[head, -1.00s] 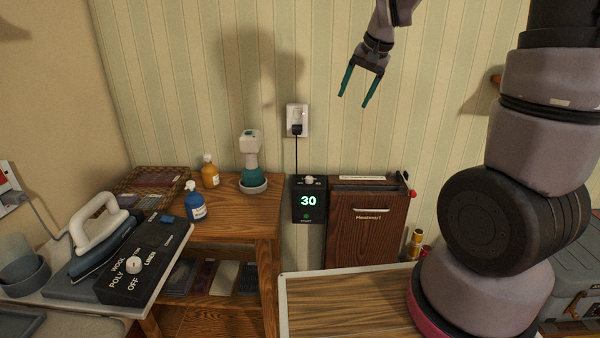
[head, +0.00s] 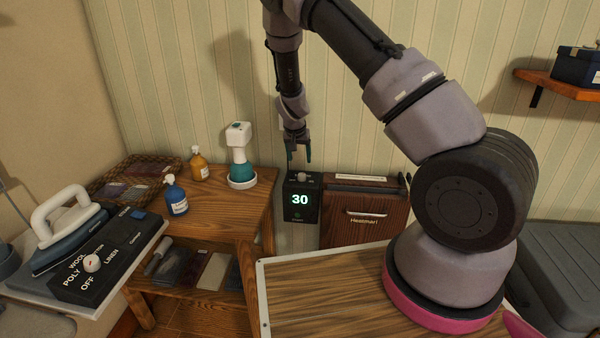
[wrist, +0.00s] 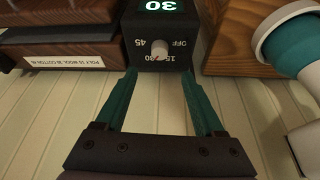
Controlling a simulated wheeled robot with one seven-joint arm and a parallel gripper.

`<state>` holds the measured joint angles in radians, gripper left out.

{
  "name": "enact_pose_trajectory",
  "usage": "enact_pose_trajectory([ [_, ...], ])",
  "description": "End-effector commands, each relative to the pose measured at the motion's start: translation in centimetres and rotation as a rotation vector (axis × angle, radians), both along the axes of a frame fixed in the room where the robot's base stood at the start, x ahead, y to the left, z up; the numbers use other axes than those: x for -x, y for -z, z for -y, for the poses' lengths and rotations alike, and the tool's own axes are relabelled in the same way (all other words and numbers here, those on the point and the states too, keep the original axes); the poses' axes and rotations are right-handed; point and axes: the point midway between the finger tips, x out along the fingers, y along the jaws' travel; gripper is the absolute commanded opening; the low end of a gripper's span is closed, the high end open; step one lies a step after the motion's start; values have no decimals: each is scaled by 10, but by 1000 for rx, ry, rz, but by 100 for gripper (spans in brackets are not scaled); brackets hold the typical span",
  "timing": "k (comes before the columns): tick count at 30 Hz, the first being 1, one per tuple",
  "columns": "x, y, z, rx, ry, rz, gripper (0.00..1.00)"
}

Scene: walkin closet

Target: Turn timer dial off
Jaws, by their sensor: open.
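The timer (head: 300,200) is a black box on the wall beside the wooden table, with a lit green-white "30" on its front. Its small pale dial (head: 303,176) is on the top face. In the wrist view the dial (wrist: 159,48) shows upside down among the marks 15, 30, 45 and OFF. My gripper (head: 298,157) is just above the timer, pointing down. In the wrist view its teal fingers (wrist: 160,85) are apart and empty, with the dial lying beyond the tips, roughly between them. No contact with the dial is visible.
A brown wooden case (head: 362,222) stands close right of the timer. A white and teal bottle-like device (head: 240,160) stands on the wooden table (head: 225,205) to the left, near blue and orange bottles. An iron (head: 70,230) and its black control box are farther left.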

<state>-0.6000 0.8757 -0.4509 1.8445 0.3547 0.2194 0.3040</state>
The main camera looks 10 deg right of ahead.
Motion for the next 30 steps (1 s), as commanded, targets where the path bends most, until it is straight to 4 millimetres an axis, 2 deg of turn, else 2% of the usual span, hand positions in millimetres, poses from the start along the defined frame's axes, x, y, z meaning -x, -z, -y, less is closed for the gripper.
enact_pose_trajectory([
  [9,-20,56,11,-1,4,-3,71],
  [15,-30,81,14,-1,2,-2,71],
  [21,-34,90,15,-1,1,-2,71],
  [28,-34,90,15,-2,1,-1,71],
  [30,-34,90,15,-2,1,-1,44],
])
